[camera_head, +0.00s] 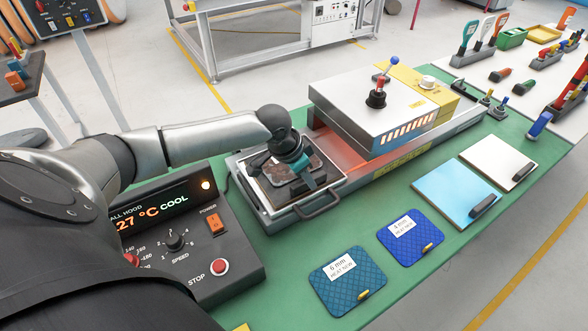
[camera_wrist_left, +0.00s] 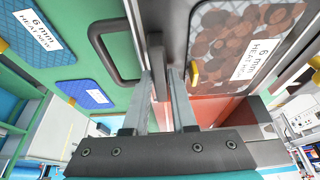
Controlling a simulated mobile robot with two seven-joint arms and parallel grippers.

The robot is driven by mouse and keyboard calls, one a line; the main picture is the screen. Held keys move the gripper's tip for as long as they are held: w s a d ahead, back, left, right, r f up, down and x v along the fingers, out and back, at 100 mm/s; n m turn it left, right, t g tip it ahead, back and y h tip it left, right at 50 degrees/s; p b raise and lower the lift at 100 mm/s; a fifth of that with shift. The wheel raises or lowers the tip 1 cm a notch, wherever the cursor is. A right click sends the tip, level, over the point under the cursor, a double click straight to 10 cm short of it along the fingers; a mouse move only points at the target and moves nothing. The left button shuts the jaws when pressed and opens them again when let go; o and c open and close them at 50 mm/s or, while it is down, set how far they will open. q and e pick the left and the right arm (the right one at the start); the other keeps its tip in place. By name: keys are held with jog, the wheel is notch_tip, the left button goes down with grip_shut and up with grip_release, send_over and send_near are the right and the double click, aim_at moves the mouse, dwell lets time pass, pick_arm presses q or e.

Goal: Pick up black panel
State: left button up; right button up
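A dark panel (camera_head: 284,166) with brown mottling lies in the open metal tray (camera_head: 262,206). In the left wrist view the panel (camera_wrist_left: 236,40) shows a white 6 mm label and a yellow tab. My left gripper (camera_head: 318,186) reaches down over the tray's front part, close to the panel and partly covering it. Its two fingers (camera_wrist_left: 160,74) are apart, with a dark upright piece between or behind them; contact with it cannot be told. The panel's yellow tab lies outside the fingers. My right gripper is not in view.
The tray's front has a black loop handle (camera_head: 322,204). A metal press (camera_head: 372,108) with a glowing underside stands right of the tray. A control box (camera_head: 190,240) stands at left. Teal (camera_head: 346,280) and blue (camera_head: 410,236) panels lie in front, light-blue (camera_head: 455,192) and white (camera_head: 498,160) boards at right.

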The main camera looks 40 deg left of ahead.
pick_arm(q)
grip_shut()
dwell(0.9)
